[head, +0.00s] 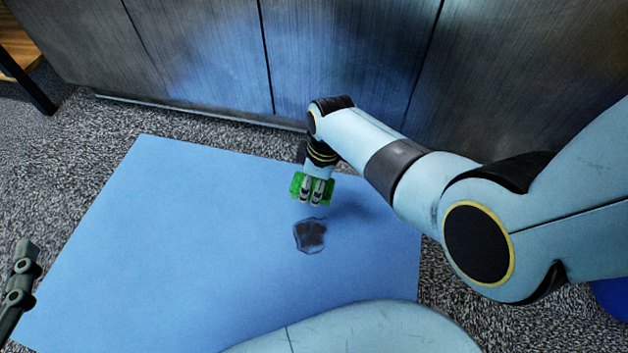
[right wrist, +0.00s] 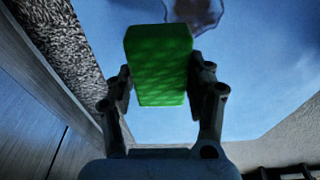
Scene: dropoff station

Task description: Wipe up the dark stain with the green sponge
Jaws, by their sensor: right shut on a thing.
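The green sponge (head: 297,187) is held in my right gripper (head: 317,190), whose fingers are shut on it from both sides. In the right wrist view the sponge (right wrist: 160,65) sits between the two fingers (right wrist: 162,90). The dark stain (head: 310,235) is an irregular patch on the blue mat (head: 170,240), just below the sponge in the head view. It also shows at the top of the right wrist view (right wrist: 195,12), past the sponge's end. The sponge appears to be above the mat. Part of my left gripper (head: 20,280) shows at the left edge; its opening is not clear.
The blue mat lies on speckled grey carpet (head: 75,140). Dark panelled cabinet fronts (head: 200,50) stand along the back, near my right wrist. A wooden table with a dark leg (head: 28,85) is at the far left. The mat's left part is clear.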

